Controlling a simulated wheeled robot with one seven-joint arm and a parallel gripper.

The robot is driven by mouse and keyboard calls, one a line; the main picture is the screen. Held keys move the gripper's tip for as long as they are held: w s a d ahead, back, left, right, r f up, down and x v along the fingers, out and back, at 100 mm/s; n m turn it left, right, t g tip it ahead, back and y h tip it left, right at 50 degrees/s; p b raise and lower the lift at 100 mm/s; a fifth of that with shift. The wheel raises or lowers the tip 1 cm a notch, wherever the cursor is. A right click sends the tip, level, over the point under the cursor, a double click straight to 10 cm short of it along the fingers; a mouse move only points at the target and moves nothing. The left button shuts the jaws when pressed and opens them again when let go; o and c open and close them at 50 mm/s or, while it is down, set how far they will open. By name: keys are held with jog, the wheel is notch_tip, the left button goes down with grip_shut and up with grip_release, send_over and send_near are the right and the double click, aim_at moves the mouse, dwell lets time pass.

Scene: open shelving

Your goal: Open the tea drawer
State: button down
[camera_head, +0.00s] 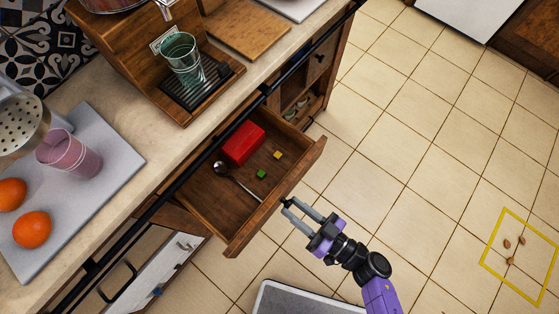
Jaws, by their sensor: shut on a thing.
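The tea drawer (272,199) is a wooden drawer pulled out from the counter, its inside in plain view. It holds a red box (243,143), a metal spoon (231,176), a small yellow cube (278,155) and a small green cube (261,174). My gripper (287,206) is at the outer side of the drawer front, near its middle. Its fingers are shut on what appears to be the drawer handle, which is mostly hidden by the fingers and the drawer front.
The countertop above carries a wooden stand with a glass (182,58), a board with oranges (32,229) and a pink cup (72,155). Another open compartment (303,98) lies beyond the drawer. Tiled floor (400,150) at right is mostly clear, with a yellow square outline (484,264).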

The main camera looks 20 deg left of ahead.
jog(key=shift+v, duration=1.4)
jog(key=c, duration=1.1)
grip_release()
jog(key=v, duration=0.7)
jog(key=shift+d+b, duration=0.35)
jog(key=shift+b, duration=0.1)
jog(key=shift+s+f, duration=0.1)
jog(key=shift+s, duration=0.05)
